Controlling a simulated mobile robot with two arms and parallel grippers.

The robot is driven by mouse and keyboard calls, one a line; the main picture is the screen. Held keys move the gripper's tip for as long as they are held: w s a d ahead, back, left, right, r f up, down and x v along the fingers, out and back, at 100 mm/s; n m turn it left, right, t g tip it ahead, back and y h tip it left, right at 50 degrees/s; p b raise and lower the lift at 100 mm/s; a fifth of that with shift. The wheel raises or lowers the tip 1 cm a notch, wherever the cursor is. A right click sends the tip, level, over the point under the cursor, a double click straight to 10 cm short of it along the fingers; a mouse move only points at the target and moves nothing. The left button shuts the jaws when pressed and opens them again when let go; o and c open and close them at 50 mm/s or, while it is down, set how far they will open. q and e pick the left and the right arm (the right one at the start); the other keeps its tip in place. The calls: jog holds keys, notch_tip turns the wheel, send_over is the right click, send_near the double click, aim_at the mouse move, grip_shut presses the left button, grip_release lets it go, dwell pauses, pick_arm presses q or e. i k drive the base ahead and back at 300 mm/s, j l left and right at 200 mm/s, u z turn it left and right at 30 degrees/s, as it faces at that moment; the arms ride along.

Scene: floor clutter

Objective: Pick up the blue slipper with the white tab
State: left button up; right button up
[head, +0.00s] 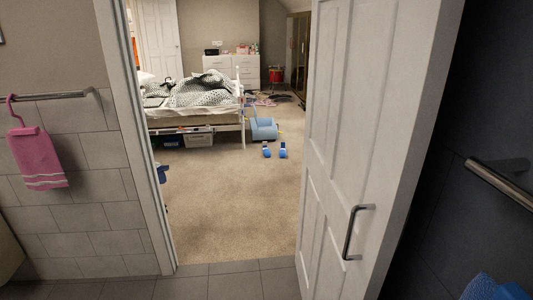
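Two small blue slippers with pale patches stand side by side on the beige carpet in the bedroom beyond the doorway. One is the left slipper (266,149) and the other is the right slipper (283,150). They are far off and small, so I cannot tell which has a white tab. Neither of my grippers is in view.
A white door (345,150) stands open on the right, leaving a doorway with clear carpet (230,210) beyond. A bed (195,110) and a light-blue chair-like object (264,129) are near the slippers. A pink towel (36,158) hangs on the left wall.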

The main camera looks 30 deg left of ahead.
aim_at(266, 152)
jog(key=i+j+u, duration=0.1)
jog(key=j, duration=0.25)
jog(key=i+j+u, duration=0.1)
jog(key=j, duration=0.3)
jog(key=i+j+u, duration=0.2)
jog(key=i+j, duration=0.25)
jog(key=i+j+u, duration=0.2)
jog(key=i+j, duration=0.25)
jog(key=i+j+u, duration=0.25)
jog(key=i, duration=0.25)
jog(key=i+j+u, duration=0.2)
jog(key=i+j, duration=0.15)
jog(key=i, duration=0.2)
jog(key=i+u, duration=0.1)
jog(key=i, duration=1.05)
jog(key=i+l, duration=0.2)
jog(key=i, duration=0.95)
jog(key=i+z, duration=0.2)
jog(key=i, duration=0.35)
jog(key=i+z, duration=0.2)
jog(key=i, duration=0.35)
jog(key=i+j+z, duration=0.2)
jog(key=i, duration=0.35)
jog(key=i+l+u, duration=0.1)
jog(key=i+u, duration=0.2)
jog(key=i, duration=0.15)
jog(key=i+l+u, duration=0.3)
jog(key=i, duration=0.2)
jog(key=j, duration=0.1)
